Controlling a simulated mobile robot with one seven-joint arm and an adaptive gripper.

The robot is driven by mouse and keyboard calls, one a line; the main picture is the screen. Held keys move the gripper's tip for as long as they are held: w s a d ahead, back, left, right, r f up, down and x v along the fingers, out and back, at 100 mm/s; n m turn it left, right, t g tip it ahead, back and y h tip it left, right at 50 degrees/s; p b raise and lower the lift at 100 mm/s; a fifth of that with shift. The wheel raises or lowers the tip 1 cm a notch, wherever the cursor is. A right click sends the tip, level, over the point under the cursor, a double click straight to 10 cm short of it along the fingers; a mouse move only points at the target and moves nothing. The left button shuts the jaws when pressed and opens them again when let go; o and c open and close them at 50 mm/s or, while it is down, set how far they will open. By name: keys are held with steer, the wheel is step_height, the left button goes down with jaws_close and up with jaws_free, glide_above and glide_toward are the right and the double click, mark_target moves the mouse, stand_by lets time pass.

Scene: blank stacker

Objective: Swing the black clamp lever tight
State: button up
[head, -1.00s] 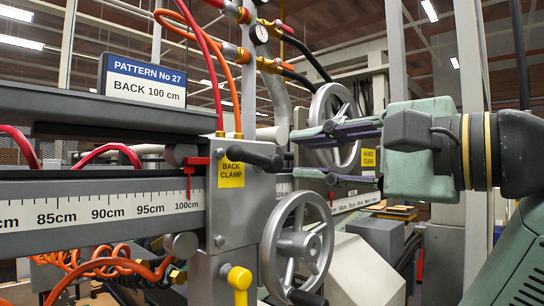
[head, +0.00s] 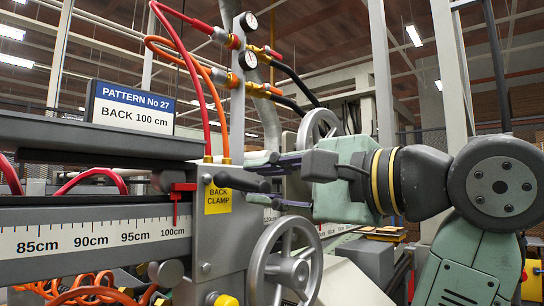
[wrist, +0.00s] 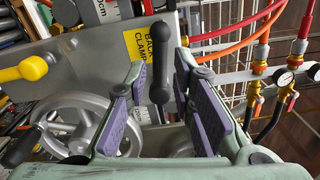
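The black clamp lever (head: 243,183) sticks out from the grey clamp block, beside the yellow BACK CLAMP label (head: 218,200). In the head view it points right and slightly down. In the wrist view the lever (wrist: 160,75) stands between the two purple-padded fingers of my gripper (wrist: 165,100), with a gap on each side. My gripper (head: 278,182) is open, its fingers reaching left to the lever's right end in the head view. I cannot see any finger touching the lever.
A second handwheel (head: 318,128) stands behind my gripper. Red and orange hoses with gauges (head: 248,22) rise above. A red pointer (head: 178,190) marks 100 cm on the scale.

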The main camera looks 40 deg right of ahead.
mark_target(241, 179)
steer(key=shift+w+a, duration=0.2)
steer(key=shift+w, duration=1.9)
steer(key=shift+w+r+m+p, duration=0.15)
steer(key=shift+r+m+p, duration=0.15)
steer(key=shift+p, duration=0.05)
steer(key=r+m, duration=0.1)
steer(key=m, duration=0.1)
steer(key=m+p, duration=0.1)
steer(key=m, duration=0.1)
steer(key=shift+d+r, duration=0.35)
steer(key=shift+d, duration=0.05)
steer(key=d+m, duration=0.1)
steer(key=m, duration=0.2)
steer(key=d+r+m, duration=0.1)
steer(key=m, duration=0.2)
steer(key=d+m, duration=0.1)
steer(key=m, duration=0.3)
steer(key=shift+w+d+r, duration=0.1)
steer(key=shift+d+r, duration=0.3)
steer(key=shift+m+b, duration=0.4)
steer(key=shift+b, duration=0.45)
steer(key=shift+d+b, duration=0.3)
steer(key=shift+b, duration=0.55)
steer(key=m+b, duration=0.1)
steer(key=b, duration=0.3)
steer(key=shift+d, duration=0.1)
